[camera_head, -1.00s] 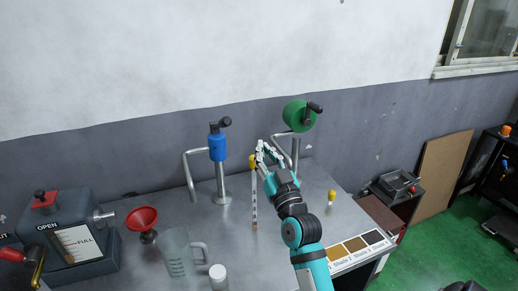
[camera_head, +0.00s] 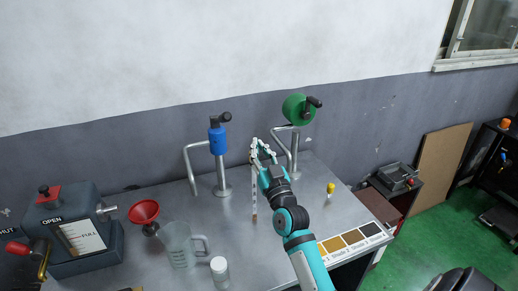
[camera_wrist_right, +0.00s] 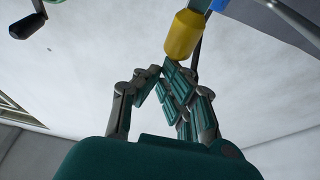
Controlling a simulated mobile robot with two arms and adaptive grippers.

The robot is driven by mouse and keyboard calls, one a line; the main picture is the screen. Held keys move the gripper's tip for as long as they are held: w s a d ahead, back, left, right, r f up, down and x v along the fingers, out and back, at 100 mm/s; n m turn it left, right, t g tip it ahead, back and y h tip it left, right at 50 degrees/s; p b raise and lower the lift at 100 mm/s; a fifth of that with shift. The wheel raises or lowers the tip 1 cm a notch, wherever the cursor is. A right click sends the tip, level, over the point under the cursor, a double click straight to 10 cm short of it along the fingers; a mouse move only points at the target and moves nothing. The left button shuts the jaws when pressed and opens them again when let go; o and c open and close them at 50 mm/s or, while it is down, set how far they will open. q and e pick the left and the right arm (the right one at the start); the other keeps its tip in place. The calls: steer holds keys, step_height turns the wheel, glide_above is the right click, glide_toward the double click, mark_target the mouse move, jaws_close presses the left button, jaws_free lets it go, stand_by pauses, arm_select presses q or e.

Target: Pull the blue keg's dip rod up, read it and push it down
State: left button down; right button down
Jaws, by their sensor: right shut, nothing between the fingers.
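A blue cylinder (camera_head: 217,141) with a dark crank is mounted on a bent metal pipe at the back of the bench; I cannot tell whether it is the blue keg. A pale, marked dip rod (camera_head: 254,196) stands upright to its right, with a brownish lower end. Its yellow handle (camera_wrist_right: 184,36) shows in the right wrist view, just beyond my right fingertips (camera_wrist_right: 165,75). My right gripper (camera_head: 257,149) is shut and empty at the rod's top, where it hides the handle in the head view. Contact is unclear. My left gripper is not in view.
A green drum (camera_head: 296,107) with a crank is behind the right gripper. A red funnel (camera_head: 144,211), clear jug (camera_head: 180,247) and white-capped bottle (camera_head: 219,270) stand left-front. A yellow-topped item (camera_head: 330,189) and shade chart (camera_head: 352,238) are to the right.

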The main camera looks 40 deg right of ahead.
step_height(320, 180, down, 19)
steer(key=b, duration=1.2)
steer(key=shift+r, duration=0.1)
